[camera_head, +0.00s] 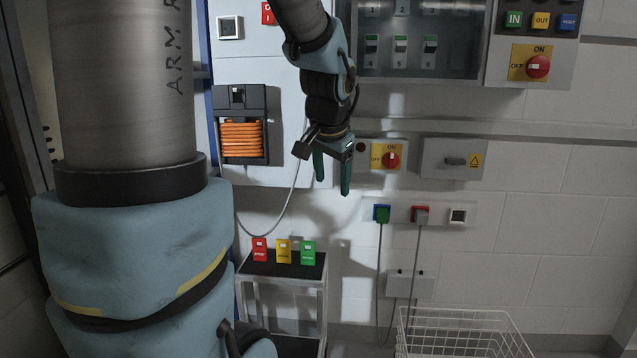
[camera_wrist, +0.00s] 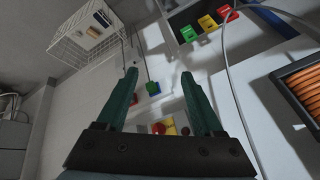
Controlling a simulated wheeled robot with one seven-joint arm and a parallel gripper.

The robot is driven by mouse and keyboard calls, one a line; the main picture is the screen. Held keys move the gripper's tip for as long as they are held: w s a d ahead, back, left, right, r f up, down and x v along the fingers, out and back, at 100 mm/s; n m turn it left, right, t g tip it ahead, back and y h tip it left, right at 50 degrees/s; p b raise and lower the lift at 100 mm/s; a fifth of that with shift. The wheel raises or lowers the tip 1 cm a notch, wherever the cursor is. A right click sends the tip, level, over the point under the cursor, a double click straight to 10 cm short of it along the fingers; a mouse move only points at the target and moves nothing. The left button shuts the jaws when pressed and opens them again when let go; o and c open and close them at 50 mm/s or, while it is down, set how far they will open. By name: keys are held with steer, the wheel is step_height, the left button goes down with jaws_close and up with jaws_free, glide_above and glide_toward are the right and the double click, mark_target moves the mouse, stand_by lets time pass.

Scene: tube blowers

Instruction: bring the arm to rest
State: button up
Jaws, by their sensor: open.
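My gripper (camera_head: 333,172) hangs in the air in front of the wall, its green fingers pointing down. In the head view it is just left of the yellow plate with a red rotary switch (camera_head: 391,160). The wrist view shows the two fingers (camera_wrist: 165,100) spread apart with nothing between them. My gripper touches nothing that I can see. My arm comes down from the top of the head view, and a large part of it fills the left side.
A small cart (camera_head: 284,267) with red, yellow and green tags stands below my gripper. A white wire basket (camera_head: 462,318) is at lower right. An orange cable coil (camera_head: 241,139) hangs at left. A wall box (camera_head: 453,159) and plugged cords (camera_head: 381,250) are to the right.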

steer(key=s+a+f+n+g, duration=0.4)
steer(key=s+a+f+n, duration=0.3)
steer(key=s+a+f, duration=0.5)
step_height(320, 180, up, 16)
steer(key=d+p, duration=0.2)
steer(key=p, duration=1.6)
steer(key=shift+s+d+r+y, duration=0.15)
steer(key=shift+d+y, duration=0.1)
steer(key=shift+y, duration=0.05)
